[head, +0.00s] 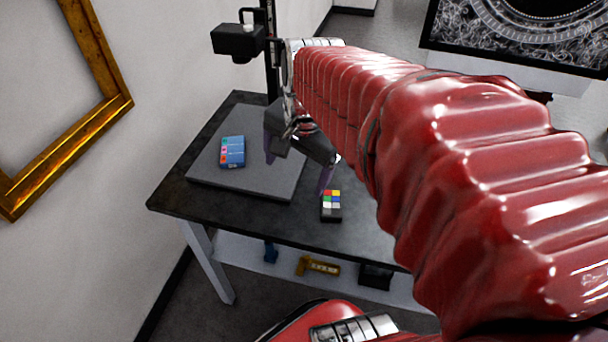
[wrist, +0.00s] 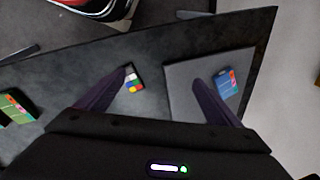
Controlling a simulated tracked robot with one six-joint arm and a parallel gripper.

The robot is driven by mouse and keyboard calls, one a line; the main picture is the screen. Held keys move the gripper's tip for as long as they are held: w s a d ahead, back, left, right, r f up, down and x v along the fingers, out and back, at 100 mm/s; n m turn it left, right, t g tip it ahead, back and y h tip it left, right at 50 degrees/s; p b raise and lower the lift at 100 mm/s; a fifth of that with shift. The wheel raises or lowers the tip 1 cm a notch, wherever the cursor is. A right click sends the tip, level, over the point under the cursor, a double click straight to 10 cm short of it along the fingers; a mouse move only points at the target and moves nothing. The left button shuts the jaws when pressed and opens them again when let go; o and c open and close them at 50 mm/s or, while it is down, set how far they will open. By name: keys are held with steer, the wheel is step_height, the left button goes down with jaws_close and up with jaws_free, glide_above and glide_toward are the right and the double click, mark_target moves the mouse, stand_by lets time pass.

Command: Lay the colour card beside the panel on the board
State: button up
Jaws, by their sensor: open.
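The colour card (head: 331,212), small and dark with bright coloured squares, lies on the dark table to the right of the board. It also shows in the wrist view (wrist: 134,86), close beside the left fingertip. The panel (head: 232,152) is a small blue piece with coloured marks, lying on the grey board (head: 270,182). In the wrist view the panel (wrist: 227,82) is beyond the right finger, on the board (wrist: 185,62). My gripper (head: 297,170) is open and empty, above the table between card and panel. Its fingers (wrist: 162,77) are spread wide in the wrist view.
A black camera (head: 238,42) on a column stands over the table's far end. A greenish object (wrist: 15,108) shows at the wrist view's left edge. My red arm hides the table's right side.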

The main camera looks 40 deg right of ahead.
steer(key=shift+o, duration=0.8)
steer(key=d+f+m+g+y, duration=0.1)
steer(key=d+f+m, duration=0.2)
steer(key=d+m, duration=0.9)
steer(key=shift+s+d+f+g, duration=0.4)
steer(key=shift+d, duration=0.2)
glide_above(332, 202)
steer(key=d, duration=0.1)
steer(key=shift+f, duration=4.3)
steer(key=shift+s+a+f, duration=0.1)
steer(key=shift+a+f, duration=0.15)
steer(key=shift+f, duration=1.05)
steer(key=shift+s+a+f, duration=0.1)
steer(key=shift+a+f, duration=0.1)
steer(key=shift+f, duration=1.1)
